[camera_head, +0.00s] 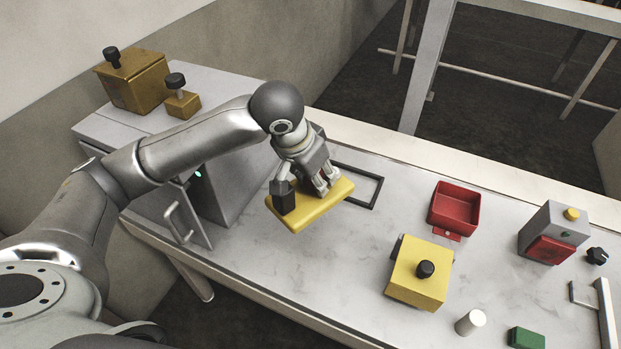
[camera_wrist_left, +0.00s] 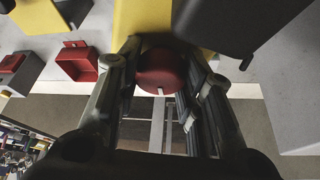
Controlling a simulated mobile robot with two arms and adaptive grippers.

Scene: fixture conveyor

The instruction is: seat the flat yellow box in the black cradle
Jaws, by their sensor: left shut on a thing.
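The flat yellow box (camera_head: 318,209) is under my left gripper (camera_head: 318,188), above the left part of the table. A black block (camera_head: 283,198) stands on its left end. The left fingers are shut on the box's round red knob (camera_wrist_left: 160,70), seen in the wrist view with the yellow box (camera_wrist_left: 145,18) behind it. The box looks raised, but its clearance from the table is hard to judge. The black cradle (camera_head: 378,193), a thin rectangular frame, lies just right of and behind the box, which hides part of it. My right gripper is not in view.
A red bin (camera_head: 434,222), a yellow block with black knob (camera_head: 405,288), a white cylinder (camera_head: 470,322), a green block (camera_head: 526,338) and a grey box with buttons (camera_head: 553,232) stand to the right. A grey cabinet (camera_head: 228,165) is at left. The table's front middle is clear.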

